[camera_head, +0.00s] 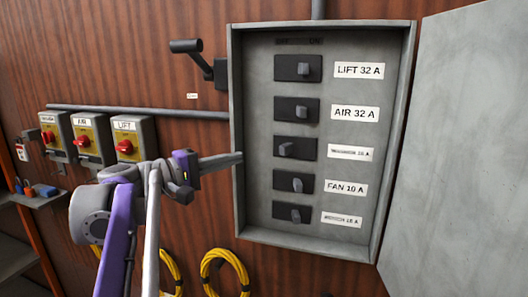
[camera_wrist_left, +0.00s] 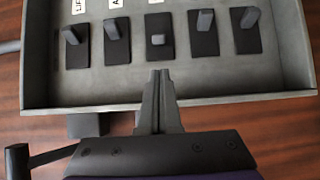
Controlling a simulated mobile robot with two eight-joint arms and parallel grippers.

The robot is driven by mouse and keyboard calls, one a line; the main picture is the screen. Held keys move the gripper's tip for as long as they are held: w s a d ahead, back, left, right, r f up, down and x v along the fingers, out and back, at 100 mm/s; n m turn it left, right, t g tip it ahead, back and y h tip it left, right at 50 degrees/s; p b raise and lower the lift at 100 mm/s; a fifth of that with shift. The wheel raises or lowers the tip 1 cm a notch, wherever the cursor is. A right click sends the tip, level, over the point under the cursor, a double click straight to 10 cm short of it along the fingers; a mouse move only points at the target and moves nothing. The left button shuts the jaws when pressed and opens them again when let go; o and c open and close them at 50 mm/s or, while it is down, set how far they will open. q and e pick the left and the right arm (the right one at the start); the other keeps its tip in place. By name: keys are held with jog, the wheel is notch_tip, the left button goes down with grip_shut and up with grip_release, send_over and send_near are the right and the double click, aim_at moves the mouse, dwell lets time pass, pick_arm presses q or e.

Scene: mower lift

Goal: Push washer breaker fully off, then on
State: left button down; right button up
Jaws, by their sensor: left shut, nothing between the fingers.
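The washer breaker (camera_head: 297,148) is the third of several breakers in the grey panel box; its small label is blurred. Its lever sits left of where the other levers sit, toward the left, apparently OFF, end of the faint header. In the left wrist view the washer breaker (camera_wrist_left: 159,40) is the middle one, its lever looking foreshortened. My left gripper (camera_head: 238,158) is shut and empty, its tips at the box's left edge, level with this breaker. In the left wrist view the shut fingers (camera_wrist_left: 160,74) point at it, apart from the lever. My right gripper is not in view.
The LIFT (camera_head: 298,68), AIR (camera_head: 296,110), FAN (camera_head: 293,182) and bottom (camera_head: 291,212) breakers sit close above and below. The box's raised left wall (camera_head: 237,100) and open door (camera_head: 455,150) flank them. A lever switch (camera_head: 200,58) and red-knob switches (camera_head: 124,146) are left.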

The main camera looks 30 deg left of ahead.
aim_at(287, 149)
pick_arm(q)
jog(key=x, duration=1)
jog(key=shift+p, duration=0.35)
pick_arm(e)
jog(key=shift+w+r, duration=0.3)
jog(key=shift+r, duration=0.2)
pick_arm(q)
jog(key=shift+d, duration=0.1)
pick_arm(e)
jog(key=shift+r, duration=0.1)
pick_arm(q)
jog(key=shift+s+d+n+y, duration=0.1)
jog(key=shift+d+n+y, duration=0.2)
jog(key=shift+y, duration=0.2)
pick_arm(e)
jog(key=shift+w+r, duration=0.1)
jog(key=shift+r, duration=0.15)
